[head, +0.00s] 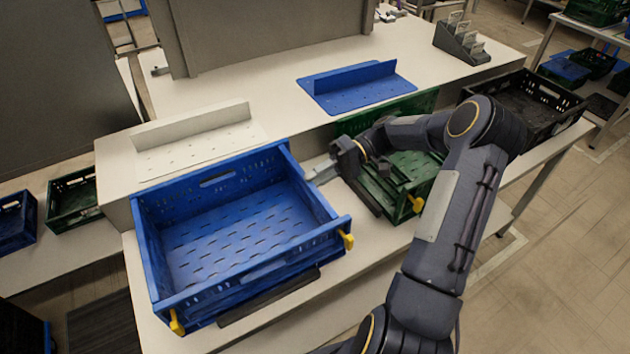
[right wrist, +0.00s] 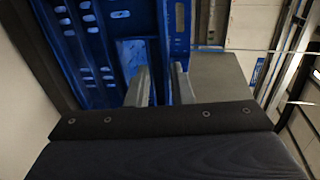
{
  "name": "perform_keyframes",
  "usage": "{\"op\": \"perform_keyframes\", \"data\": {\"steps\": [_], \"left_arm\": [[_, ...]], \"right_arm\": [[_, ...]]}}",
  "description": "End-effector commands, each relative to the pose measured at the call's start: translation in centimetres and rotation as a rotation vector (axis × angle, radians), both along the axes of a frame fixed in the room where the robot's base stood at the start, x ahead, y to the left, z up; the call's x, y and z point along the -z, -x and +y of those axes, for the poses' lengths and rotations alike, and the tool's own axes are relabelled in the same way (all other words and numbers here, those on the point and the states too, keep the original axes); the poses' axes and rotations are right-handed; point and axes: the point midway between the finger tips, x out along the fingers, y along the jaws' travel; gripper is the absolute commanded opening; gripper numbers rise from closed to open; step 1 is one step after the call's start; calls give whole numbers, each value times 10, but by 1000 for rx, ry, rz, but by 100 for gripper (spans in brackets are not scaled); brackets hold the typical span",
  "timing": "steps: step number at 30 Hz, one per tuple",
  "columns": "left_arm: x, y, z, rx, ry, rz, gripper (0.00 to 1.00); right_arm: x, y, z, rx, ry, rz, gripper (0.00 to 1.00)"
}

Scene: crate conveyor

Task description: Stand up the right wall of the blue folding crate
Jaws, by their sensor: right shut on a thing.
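The blue folding crate (head: 230,285) stands on the white counter, with its back, left and front walls up. Its right wall (head: 312,200) is also up, rising from the floor to the rim; I cannot tell whether it is fully locked. My right gripper (head: 318,172) is at the outer side of this wall, near the back corner. In the right wrist view, its two fingers (right wrist: 160,85) close on a blue part of the right wall (right wrist: 165,40). My left gripper is not in view.
A green crate (head: 415,165) stands just right of the blue crate, under my right arm. A dark crate (head: 568,103) is farther right. A white perforated panel (head: 195,145) and a blue one (head: 357,85) lie behind. Yellow latches (head: 347,241) sit at the front corners.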

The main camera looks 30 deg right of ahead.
Motion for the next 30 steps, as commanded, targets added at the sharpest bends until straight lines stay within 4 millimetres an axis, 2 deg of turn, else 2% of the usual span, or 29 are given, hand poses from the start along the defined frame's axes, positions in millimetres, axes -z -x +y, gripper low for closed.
{"op": "perform_keyframes", "data": {"steps": [6, 25, 26, 30], "left_arm": [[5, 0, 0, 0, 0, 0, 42], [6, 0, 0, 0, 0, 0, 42], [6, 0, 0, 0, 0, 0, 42], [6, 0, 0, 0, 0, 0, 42]], "right_arm": [[7, 1, -5, 7, 16, 6, 0], [11, 2, -6, 9, 14, 13, 0], [11, 2, -6, 9, 14, 13, 22], [11, 2, -5, 8, 14, 13, 40]]}}
